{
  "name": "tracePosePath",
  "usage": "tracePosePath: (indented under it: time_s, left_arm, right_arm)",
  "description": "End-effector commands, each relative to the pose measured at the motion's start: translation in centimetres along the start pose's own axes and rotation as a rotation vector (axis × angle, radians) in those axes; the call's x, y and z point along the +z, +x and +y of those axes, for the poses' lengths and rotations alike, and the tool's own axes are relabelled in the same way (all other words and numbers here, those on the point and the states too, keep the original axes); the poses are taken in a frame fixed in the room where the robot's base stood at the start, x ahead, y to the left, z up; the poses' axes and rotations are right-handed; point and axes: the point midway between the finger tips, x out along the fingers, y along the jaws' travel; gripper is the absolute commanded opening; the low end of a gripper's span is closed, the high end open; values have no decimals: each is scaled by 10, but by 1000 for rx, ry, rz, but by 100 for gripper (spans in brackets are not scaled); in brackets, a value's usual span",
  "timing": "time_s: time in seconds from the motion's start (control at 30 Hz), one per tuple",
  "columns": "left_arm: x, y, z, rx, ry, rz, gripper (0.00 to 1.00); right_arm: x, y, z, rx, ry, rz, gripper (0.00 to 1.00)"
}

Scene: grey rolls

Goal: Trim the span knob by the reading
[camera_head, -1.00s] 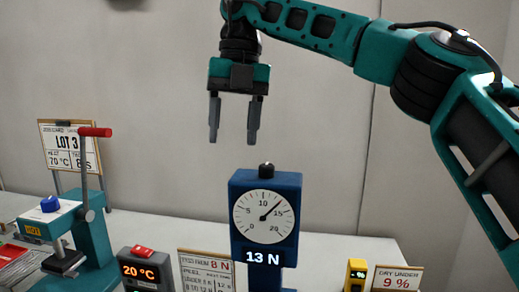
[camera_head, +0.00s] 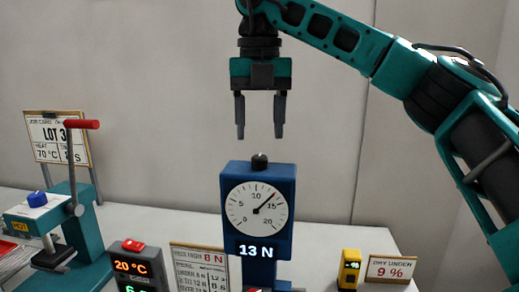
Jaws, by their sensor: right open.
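The span knob looks to be the small dark knob (camera_head: 259,161) on top of the blue gauge (camera_head: 284,232). The gauge's round white dial (camera_head: 257,209) has its needle between 10 and 15, and the display (camera_head: 256,251) below it reads 13 N. My right gripper (camera_head: 260,135) hangs above the knob, pointing down, open and empty. Its two grey fingers are apart and clear of the knob. A card (camera_head: 199,270) left of the gauge shows 8 N in red; its smaller lines are partly legible. My left gripper is not in view.
A teal press (camera_head: 85,230) with a red-handled lever stands at left, before a LOT 3 job card (camera_head: 45,135). A dark box (camera_head: 130,265) reads 20 °C. A yellow meter (camera_head: 349,268) and a DRY UNDER 9 % card (camera_head: 391,269) stand at right.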

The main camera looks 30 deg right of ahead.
Motion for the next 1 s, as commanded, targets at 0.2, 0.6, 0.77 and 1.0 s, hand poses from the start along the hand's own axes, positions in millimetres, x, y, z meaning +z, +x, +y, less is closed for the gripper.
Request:
tracePosePath:
  time_s: [0.2, 0.6, 0.77, 1.0]
  left_arm:
    - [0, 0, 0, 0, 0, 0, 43]
    - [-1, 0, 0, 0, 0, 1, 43]
    - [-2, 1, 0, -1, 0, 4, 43]
    - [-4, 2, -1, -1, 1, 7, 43]
  right_arm:
    - [0, 31, 0, -1, -2, 3, 57]
    - [0, 49, 0, 0, -1, 0, 57]
    - [0, 49, 0, 0, 0, 0, 57]
    - [0, 49, 0, 0, -1, 0, 36]
